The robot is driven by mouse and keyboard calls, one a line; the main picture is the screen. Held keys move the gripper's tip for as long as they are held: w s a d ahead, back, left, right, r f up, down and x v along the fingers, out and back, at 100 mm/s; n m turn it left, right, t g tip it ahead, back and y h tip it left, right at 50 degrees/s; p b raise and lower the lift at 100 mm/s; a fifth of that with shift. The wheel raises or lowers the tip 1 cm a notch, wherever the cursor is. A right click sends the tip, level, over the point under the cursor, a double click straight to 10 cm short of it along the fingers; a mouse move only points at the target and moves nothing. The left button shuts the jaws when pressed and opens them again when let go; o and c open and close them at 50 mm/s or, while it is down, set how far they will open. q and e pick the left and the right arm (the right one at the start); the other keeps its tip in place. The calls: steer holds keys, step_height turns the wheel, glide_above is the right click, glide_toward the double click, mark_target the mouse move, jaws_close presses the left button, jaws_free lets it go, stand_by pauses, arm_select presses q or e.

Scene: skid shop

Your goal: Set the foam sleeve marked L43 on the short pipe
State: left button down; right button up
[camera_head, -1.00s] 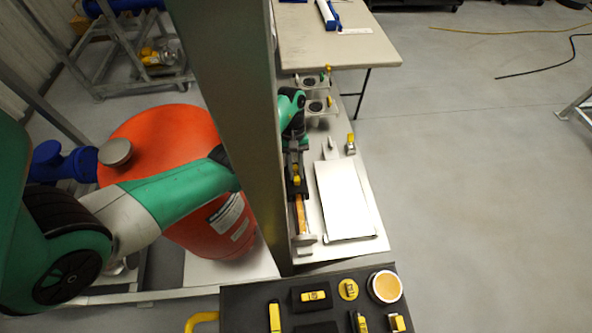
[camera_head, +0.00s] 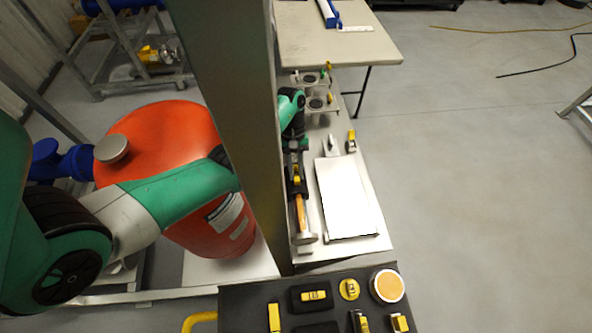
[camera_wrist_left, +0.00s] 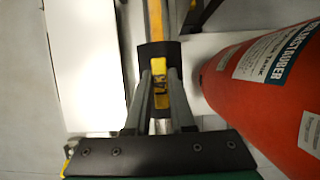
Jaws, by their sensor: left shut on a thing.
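My left gripper (camera_head: 296,172) is shut on a black foam sleeve (camera_wrist_left: 172,52) with a yellow label, whose lettering I cannot read. In the left wrist view the gripper (camera_wrist_left: 160,95) has its two fingers on the sleeve. An orange-yellow pipe (camera_head: 301,213) with a grey end fitting (camera_head: 306,238) lies along the bench. It runs in line with the sleeve and meets its far end in the wrist view (camera_wrist_left: 155,18). I cannot tell how far the sleeve is around the pipe. My right gripper is not in view.
A white plate (camera_head: 345,200) lies right of the pipe. A large orange drum (camera_head: 165,140) stands left. A dark tray (camera_head: 255,298) with several yellow-labelled pieces is at the front. A yellow-handled valve (camera_head: 351,140) and pipe stands (camera_head: 318,103) are farther back.

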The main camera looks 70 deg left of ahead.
arm_select(q)
steer(key=shift+f+b, duration=0.35)
steer(key=shift+f, duration=0.05)
stand_by(0.4)
steer(key=c, duration=0.7)
jaws_free()
steer(key=shift+c, duration=0.7)
step_height(320, 180, up, 8)
steer(key=p, duration=0.8)
steer(key=shift+r, duration=0.1)
